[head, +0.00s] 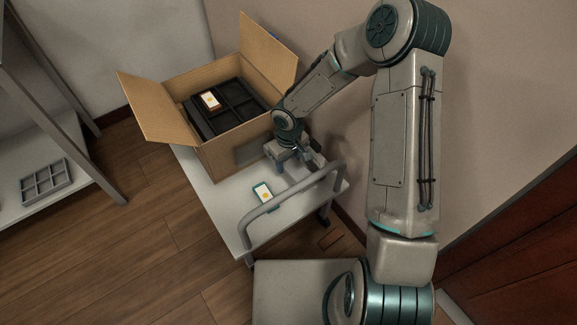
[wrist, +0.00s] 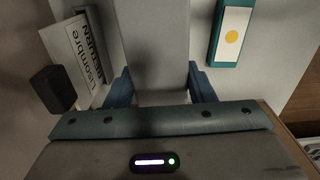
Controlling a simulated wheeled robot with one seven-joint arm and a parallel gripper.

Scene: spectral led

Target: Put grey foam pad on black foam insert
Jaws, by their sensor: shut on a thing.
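My gripper (head: 296,163) is low over the cart, just right of the cardboard box. In the wrist view its blue fingers (wrist: 160,92) are shut on the sides of a light grey slab, which I take as the grey foam pad (wrist: 160,45). In the head view the pad is hard to make out against the gripper and cart. The black foam insert (head: 236,100) sits inside the open box and has several compartments. A device with a white face and orange dot (head: 210,100) lies in one at its far left.
The cardboard box (head: 218,160) has raised flaps and stands on the white cart (head: 225,205). A teal device (head: 263,194) lies on the cart near the handrail (head: 290,200). Printed labels (wrist: 85,55) show at left in the wrist view. A grey divided tray (head: 45,183) is on the left shelf.

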